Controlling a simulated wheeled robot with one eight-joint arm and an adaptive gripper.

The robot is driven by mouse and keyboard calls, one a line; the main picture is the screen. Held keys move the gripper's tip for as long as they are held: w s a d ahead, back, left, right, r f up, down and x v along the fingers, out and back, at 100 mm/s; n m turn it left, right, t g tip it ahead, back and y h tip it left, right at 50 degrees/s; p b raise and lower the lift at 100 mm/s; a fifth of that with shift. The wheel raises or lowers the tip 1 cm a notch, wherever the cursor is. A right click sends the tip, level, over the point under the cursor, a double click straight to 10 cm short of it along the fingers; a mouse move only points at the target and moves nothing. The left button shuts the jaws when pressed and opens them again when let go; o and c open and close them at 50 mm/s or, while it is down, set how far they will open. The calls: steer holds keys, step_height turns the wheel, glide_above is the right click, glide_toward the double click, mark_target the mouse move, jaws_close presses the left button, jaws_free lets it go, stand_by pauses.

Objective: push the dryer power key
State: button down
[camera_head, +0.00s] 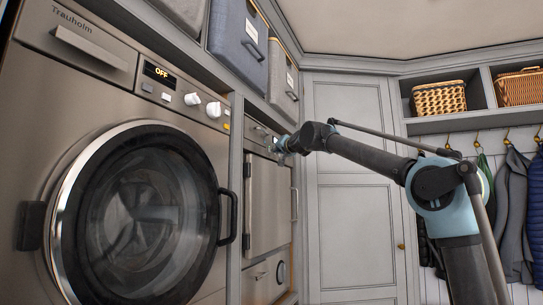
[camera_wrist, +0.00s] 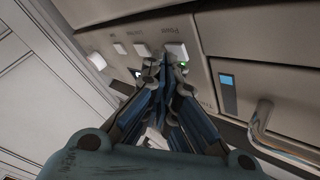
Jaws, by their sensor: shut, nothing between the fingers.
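In the wrist view a steel control panel (camera_wrist: 205,80) runs across the picture, with a row of pale square keys. The key (camera_wrist: 176,51) nearest my gripper has small lettering beside it that seems to read Power. My gripper (camera_wrist: 168,64) is shut and empty, its tips close to this key; I cannot tell whether they touch it.
A front-loading machine (camera_head: 130,205) with a display reading OFF stands at the left. In the wrist view a blue display (camera_wrist: 228,94) and a metal handle (camera_wrist: 262,115) lie right of the fingers. Bins (camera_head: 238,45) sit above; coats (camera_head: 512,205) hang at the right.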

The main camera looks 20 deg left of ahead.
steer(key=shift+a, duration=0.25)
steer(key=shift+d, duration=0.15)
stand_by(0.4)
steer(key=shift+d, duration=0.65)
steer(key=shift+s+d, duration=0.15)
steer(key=shift+d, duration=2.4)
